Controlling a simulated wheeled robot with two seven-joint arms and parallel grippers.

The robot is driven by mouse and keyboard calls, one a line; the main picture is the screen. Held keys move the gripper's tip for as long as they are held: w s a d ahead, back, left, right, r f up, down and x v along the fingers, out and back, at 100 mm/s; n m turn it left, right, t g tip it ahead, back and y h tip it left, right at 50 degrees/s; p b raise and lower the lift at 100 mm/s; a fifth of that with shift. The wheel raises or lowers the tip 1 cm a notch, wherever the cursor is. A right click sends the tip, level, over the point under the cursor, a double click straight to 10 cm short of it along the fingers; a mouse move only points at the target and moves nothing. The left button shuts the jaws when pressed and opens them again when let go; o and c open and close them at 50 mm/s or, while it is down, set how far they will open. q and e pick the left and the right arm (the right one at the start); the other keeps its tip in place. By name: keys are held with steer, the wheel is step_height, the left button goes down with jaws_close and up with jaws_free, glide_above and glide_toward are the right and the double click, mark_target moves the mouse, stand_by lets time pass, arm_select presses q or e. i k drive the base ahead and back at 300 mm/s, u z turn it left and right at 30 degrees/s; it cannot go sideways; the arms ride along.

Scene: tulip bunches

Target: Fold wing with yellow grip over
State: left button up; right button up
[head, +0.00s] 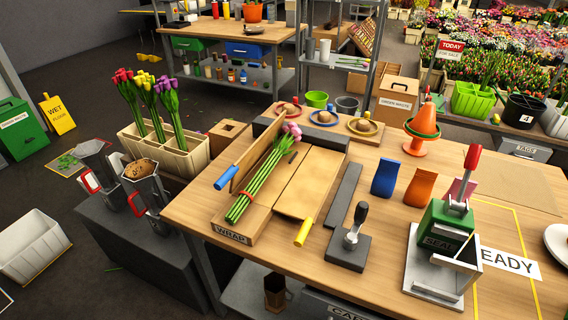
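The wooden wrap station (258,222), labelled WRAP, sits on the workbench left of centre. A bunch of pink tulips (262,176) lies along its middle, green stems toward the front, with a red band around them. The wing with the yellow grip (310,187) is on the right of the bunch and appears spread out, not over the stems. Its yellow grip (304,232) sticks out at the front. The wing with the blue grip (256,158) stands steeply raised on the left; its blue grip (226,178) points to the front left. Neither of my grippers shows.
A dark grey bar (343,194) lies right of the yellow-grip wing. A stamp with a black handle (350,241) and a green SEAL press (446,230) stand to the right. Blue (386,177) and orange (421,188) packets stand behind. Dishes (324,118) line the back.

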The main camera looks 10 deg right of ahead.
mark_target(304, 198)
steer(key=z, duration=0.15)
steer(key=k, duration=0.5)
steer(key=z, duration=0.65)
steer(key=k, duration=0.7)
steer(key=u, duration=0.85)
steer(key=i, duration=1.65)
steer(key=z, duration=0.5)
